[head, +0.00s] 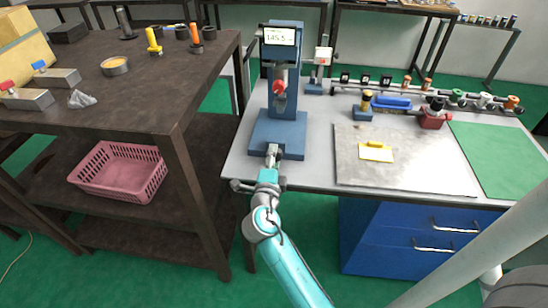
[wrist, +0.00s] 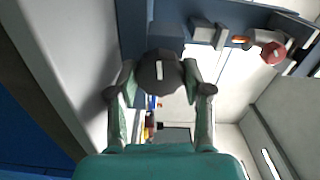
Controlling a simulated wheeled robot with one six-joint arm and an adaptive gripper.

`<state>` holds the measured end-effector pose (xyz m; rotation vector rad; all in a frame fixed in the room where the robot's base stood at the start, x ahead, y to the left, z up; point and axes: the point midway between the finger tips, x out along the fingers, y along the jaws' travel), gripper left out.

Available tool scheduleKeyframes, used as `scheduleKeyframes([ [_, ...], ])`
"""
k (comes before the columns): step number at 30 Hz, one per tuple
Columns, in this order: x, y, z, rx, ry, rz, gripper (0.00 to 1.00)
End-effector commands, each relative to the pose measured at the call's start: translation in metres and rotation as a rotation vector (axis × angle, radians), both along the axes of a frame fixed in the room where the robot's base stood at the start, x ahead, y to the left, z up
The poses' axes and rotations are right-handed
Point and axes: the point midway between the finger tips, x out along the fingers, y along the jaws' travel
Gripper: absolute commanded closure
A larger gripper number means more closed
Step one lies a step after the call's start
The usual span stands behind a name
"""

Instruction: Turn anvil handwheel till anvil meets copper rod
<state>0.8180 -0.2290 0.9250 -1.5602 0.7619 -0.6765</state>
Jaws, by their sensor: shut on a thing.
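A blue upright instrument (head: 284,75) with a lit display stands at the bench's left end. My gripper (head: 272,156) is at the front of its base. In the wrist view my gripper (wrist: 160,82) has its two fingers on either side of a dark round handwheel (wrist: 158,72) with a white mark, closed on it. Beyond it, grey blocks (wrist: 203,32), which look like the anvil, sit on the blue body. A small copper-coloured piece (wrist: 239,40), likely the rod, shows beside them. I cannot tell if they touch. The handwheel is mostly hidden in the head view.
A red knob (head: 279,87) is on the instrument's front. A grey plate (head: 400,160) with a yellow item (head: 376,152) lies to the right, near a green mat (head: 500,155). A dark shelf (head: 180,140) with a pink basket (head: 118,172) stands close on the left.

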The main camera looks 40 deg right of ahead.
Motion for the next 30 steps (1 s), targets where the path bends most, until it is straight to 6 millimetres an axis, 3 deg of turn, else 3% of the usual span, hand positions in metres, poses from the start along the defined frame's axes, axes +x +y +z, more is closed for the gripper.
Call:
scheduleKeyframes([
  [15,-0.0002,0.0006,-0.0027,0.246,-0.307,0.000,0.85],
  [30,-0.0001,0.0006,-0.0027,0.314,-0.394,0.000,0.85],
])
